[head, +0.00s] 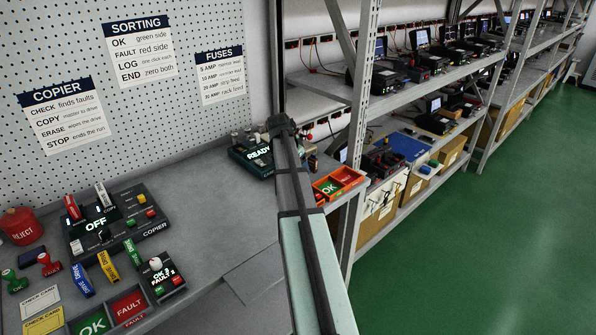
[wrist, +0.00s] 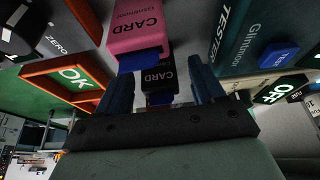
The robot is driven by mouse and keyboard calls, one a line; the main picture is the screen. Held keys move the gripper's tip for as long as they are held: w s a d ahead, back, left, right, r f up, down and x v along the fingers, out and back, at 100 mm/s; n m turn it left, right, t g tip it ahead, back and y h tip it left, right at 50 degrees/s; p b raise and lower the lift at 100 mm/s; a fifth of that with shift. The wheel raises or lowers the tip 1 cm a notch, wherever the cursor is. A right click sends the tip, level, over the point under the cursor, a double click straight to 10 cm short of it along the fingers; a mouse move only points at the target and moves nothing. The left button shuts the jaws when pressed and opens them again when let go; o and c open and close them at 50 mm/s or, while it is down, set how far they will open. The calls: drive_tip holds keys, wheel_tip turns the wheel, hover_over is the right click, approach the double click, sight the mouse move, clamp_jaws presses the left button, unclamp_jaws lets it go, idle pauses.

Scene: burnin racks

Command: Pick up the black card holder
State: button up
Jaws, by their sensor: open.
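In the wrist view, the black card holder (wrist: 158,76), lettered CARD, shows between the two dark blue fingers of my gripper (wrist: 156,70). A blue piece sticks out of its near end. The fingers are apart, with a gap visible on both sides of the holder; I cannot tell how far down they reach beside it. A pink card holder (wrist: 138,26), also lettered CARD with a blue piece at its end, lies just beyond it. In the head view my arm hides the black holder and the fingertips.
In the wrist view, an orange tray (wrist: 98,67) with an OK panel is on the left and a dark tester (wrist: 232,35) is close on the right. In the head view, a READY device (head: 250,158) stands beside my arm; shelving (head: 365,100) rises behind on the right.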

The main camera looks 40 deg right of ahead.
drive_tip(key=shift+d+f, duration=0.15)
drive_tip(key=shift+f, duration=0.1)
drive_tip(key=shift+c, duration=0.5)
drive_tip(key=c, duration=0.9)
drive_tip(key=shift+c, duration=0.2)
